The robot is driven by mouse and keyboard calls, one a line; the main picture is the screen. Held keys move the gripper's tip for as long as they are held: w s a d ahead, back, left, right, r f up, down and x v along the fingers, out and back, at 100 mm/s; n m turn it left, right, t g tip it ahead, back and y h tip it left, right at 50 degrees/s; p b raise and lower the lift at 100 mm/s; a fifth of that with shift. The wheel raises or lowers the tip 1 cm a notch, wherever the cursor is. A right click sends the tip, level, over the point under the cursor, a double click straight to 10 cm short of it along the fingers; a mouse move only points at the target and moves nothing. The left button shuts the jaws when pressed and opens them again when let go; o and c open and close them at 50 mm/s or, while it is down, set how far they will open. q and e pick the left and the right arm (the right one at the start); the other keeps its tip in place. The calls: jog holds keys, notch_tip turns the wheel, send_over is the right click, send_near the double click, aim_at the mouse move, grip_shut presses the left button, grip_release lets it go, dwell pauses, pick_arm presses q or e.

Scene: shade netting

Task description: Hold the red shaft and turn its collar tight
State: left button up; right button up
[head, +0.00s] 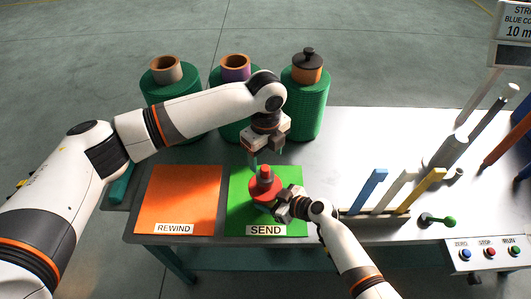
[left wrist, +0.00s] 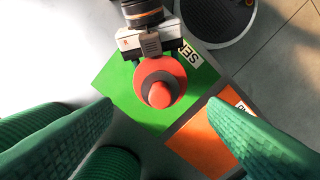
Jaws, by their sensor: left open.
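The red shaft (head: 265,186) stands upright on the green SEND mat (head: 238,200), with a wide red disc and a narrower round top. It also shows from above in the left wrist view (left wrist: 160,95). I cannot tell which part is the collar. My left gripper (head: 266,157) is just above the shaft, pointing down. In the left wrist view its two green textured fingers (left wrist: 159,102) are wide apart with nothing between them. My right gripper (head: 284,206) is low against the shaft's right side. Its fingertips are hidden under the red disc, so its grip is unclear.
An orange REWIND mat (head: 182,195) lies left of the green one. Several green netting rolls stand along the back, one with a black knobbed cap (head: 307,59).

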aim_at(265, 175)
pick_arm(q)
jog(key=shift+f+n, duration=0.3)
jog(key=shift+n, duration=0.3)
jog(key=shift+f, duration=4.4)
